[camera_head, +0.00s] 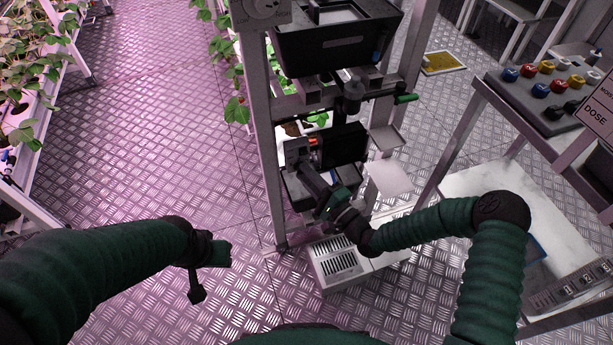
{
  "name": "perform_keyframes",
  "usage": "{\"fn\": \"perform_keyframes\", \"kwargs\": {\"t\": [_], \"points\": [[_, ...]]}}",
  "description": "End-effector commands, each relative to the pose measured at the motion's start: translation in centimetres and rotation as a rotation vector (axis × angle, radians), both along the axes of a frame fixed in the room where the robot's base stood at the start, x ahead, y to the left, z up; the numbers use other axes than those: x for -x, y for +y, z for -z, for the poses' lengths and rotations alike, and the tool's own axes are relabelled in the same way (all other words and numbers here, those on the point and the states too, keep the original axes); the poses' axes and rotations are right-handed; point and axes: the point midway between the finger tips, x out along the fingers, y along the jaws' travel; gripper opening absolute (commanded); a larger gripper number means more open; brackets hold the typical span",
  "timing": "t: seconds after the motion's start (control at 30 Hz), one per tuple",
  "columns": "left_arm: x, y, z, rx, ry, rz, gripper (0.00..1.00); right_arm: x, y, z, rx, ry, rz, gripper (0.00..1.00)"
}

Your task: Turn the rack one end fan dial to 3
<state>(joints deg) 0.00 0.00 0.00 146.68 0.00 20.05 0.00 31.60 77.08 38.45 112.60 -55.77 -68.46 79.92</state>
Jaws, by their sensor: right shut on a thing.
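My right gripper (308,172) is at the rack's lower part, well below this dial, shut on a small dark grey piece (297,150). What this piece is, I cannot tell. My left gripper (210,270) is over the floor left of the rack, with its fingers apart and empty.
The rack post (258,110) stands beside my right gripper. A black bin (325,48) sits above, and a white vented box (338,262) stands below. Plants (40,65) line the left. A stand with coloured knobs (535,85) is at right. The left-centre floor is clear.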

Motion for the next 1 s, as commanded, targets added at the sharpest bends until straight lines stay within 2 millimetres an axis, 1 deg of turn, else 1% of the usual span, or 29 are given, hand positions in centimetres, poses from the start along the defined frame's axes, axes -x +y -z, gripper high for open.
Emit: {"fn": "perform_keyframes", "kwargs": {"t": [0.03,0.2,0.4,0.6,1.0], "points": [[0.0,0.0,0.5,0.000,0.000,0.000,0.36,-0.1,-0.3,0.7,-0.034,0.017,0.008,0.00],[0.0,0.0,1.2,0.000,0.000,0.000,0.36,-0.1,-0.2,0.8,-0.145,0.055,0.007,0.00],[0.0,0.0,1.7,0.000,0.000,0.000,0.36,-0.1,-0.2,0.8,-0.235,0.086,0.007,0.00],[0.0,0.0,1.9,0.000,0.000,0.000,0.36,0.0,-0.1,0.8,-0.279,0.102,0.007,0.00],[0.0,0.0,1.9,0.000,0.000,0.000,0.36,0.0,-0.1,0.9,-0.288,0.107,0.007,0.00]]}}
